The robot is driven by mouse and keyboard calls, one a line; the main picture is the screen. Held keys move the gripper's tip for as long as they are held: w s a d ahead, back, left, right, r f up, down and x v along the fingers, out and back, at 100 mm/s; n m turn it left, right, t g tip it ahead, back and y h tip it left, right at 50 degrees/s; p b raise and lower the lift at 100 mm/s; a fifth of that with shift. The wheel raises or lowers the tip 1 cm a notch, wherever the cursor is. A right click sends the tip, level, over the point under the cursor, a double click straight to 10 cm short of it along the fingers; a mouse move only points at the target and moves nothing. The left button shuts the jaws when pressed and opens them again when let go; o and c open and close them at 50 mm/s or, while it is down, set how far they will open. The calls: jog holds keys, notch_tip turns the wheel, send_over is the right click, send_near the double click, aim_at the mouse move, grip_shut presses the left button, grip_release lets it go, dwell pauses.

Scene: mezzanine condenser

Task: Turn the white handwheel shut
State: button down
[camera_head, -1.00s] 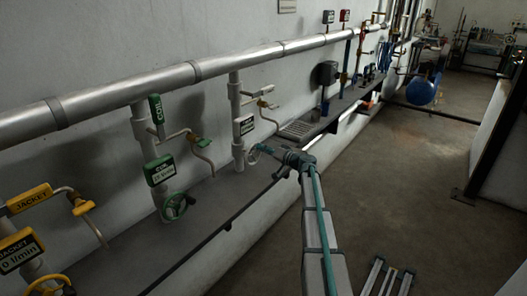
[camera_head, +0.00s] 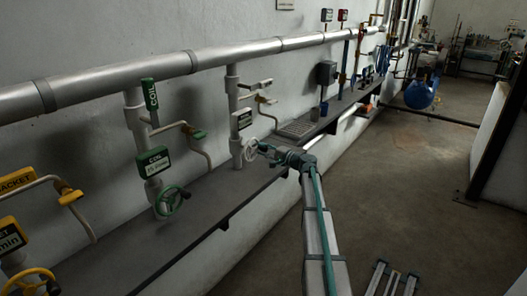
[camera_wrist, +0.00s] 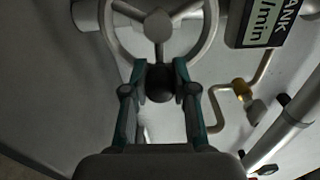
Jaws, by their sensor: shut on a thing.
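The white handwheel (camera_head: 250,150) sits low on the white pipe behind the shelf in the head view. In the wrist view the white handwheel (camera_wrist: 158,26) fills the top middle, with a round rim, a hub and spokes. A dark round knob (camera_wrist: 159,83) stands at its lower rim. My gripper (camera_wrist: 160,80) has one finger on each side of this knob and is shut on it. In the head view my gripper (camera_head: 264,148) reaches the wheel from the right and partly covers it.
A green handwheel (camera_head: 172,200) and a yellow handwheel (camera_head: 32,283) stand on neighbouring pipes to the left. A flow display (camera_wrist: 264,22) and a bent pipe with a brass fitting (camera_wrist: 241,88) are close right of the wheel. The dark shelf (camera_head: 205,205) runs below; open floor lies right.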

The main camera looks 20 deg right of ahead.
jog(key=shift+f+m, duration=0.45)
jog(key=shift+m, duration=0.75)
jog(key=c, duration=0.9)
grip_release()
jog(key=v, duration=1.2)
